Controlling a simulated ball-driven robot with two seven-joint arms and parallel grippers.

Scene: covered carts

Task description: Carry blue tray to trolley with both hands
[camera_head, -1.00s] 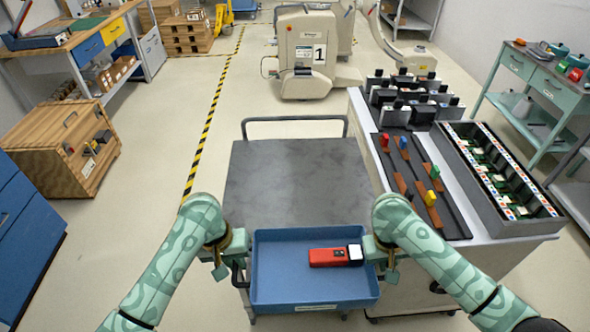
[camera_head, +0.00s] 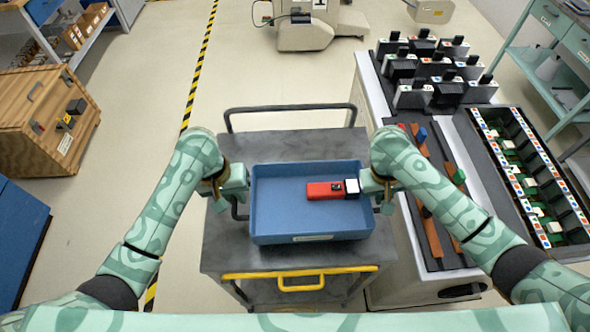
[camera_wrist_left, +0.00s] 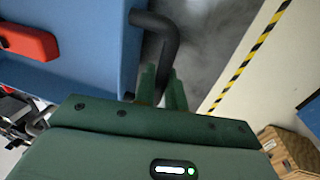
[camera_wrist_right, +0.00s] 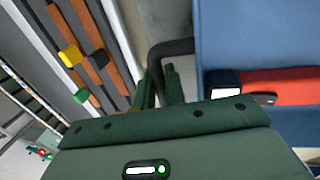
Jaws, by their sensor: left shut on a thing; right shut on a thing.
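The blue tray (camera_head: 270,226) is above the grey top of the trolley (camera_head: 215,258); whether it touches the top I cannot tell. A red device with a white end (camera_head: 325,190) lies inside the tray. My left gripper (camera_head: 238,192) is shut on the dark handle at the tray's left side, and the handle (camera_wrist_left: 165,38) shows between its fingers in the left wrist view. My right gripper (camera_head: 378,190) is shut on the handle at the right side; that handle (camera_wrist_right: 165,52) shows in the right wrist view. The tray looks about level.
The trolley has a dark rail (camera_head: 290,108) at its far end and a yellow handle (camera_head: 300,283) at its near end. A bench with black devices (camera_head: 430,85) and a long compartment box (camera_head: 535,180) stands close on the right. A wooden crate (camera_head: 45,120) stands left; floor between is clear.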

